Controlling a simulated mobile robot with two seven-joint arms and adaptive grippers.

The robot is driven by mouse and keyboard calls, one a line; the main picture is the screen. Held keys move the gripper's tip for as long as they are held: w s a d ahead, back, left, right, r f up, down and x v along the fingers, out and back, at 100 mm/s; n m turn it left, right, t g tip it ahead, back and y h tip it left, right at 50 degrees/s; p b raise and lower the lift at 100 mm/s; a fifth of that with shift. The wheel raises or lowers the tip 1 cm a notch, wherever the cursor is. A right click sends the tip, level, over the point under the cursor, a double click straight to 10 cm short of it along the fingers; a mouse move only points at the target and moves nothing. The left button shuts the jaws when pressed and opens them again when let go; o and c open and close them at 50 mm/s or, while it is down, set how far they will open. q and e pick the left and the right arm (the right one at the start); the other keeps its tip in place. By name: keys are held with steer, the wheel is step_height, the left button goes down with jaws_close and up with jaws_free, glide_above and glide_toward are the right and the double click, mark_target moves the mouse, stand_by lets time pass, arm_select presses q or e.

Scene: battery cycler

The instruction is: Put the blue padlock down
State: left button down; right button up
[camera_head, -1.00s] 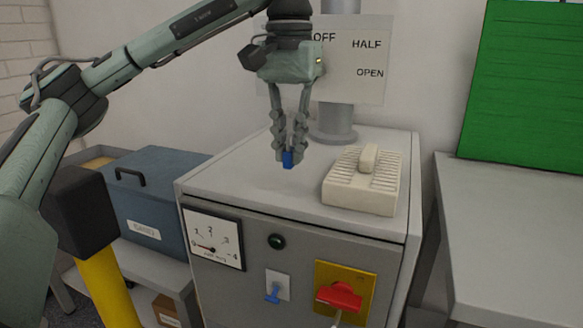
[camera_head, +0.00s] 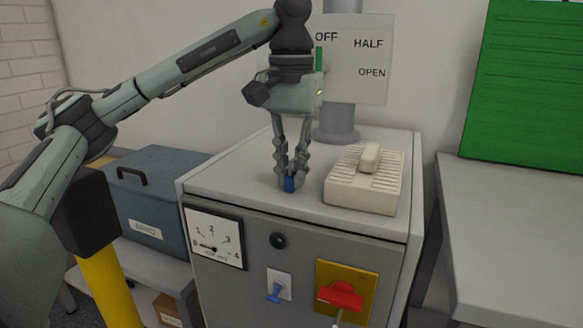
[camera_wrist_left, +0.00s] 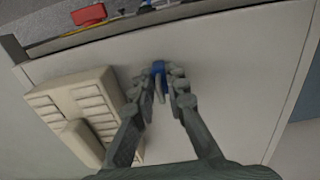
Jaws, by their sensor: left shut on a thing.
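The blue padlock (camera_head: 290,184) is small and sits between the fingertips of my left gripper (camera_head: 289,180), low over the top of the grey cabinet (camera_head: 245,190). The gripper points down and is shut on the padlock. The padlock is at or very near the cabinet top; I cannot tell whether it touches. In the left wrist view the padlock (camera_wrist_left: 158,68) shows between the fingertips, partly hidden by them. My right gripper is not in view.
A cream ribbed block (camera_head: 363,182) stands on the cabinet top, right of the gripper. A grey post (camera_head: 338,120) rises behind. The cabinet front carries a meter (camera_head: 213,236) and a red switch handle (camera_head: 340,295). The cabinet top left of the gripper is clear.

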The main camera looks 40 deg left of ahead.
arm_select(q)
steer(key=c, duration=1.5)
jaws_free()
steer(key=shift+c, duration=0.2)
